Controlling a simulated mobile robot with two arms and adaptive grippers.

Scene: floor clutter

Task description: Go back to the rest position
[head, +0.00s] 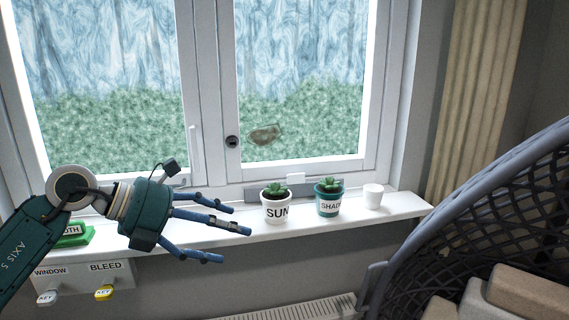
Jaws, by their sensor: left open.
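My left gripper (238,228) reaches in from the left in the head view, over the white window sill. Its blue fingers are spread and empty, pointing right. The fingertips are a little left of a white pot labelled SUN (277,212) with a green plant, and apart from it as far as I can tell. A teal pot labelled SHADE (328,207), also with a plant, stands to its right. A small white cup (373,197) stands further right on the sill. My right gripper does not show.
A closed white window (211,100) with a handle stands behind the sill (408,212). A green box (74,236) is partly behind my arm. A woven chair (440,225) fills the right.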

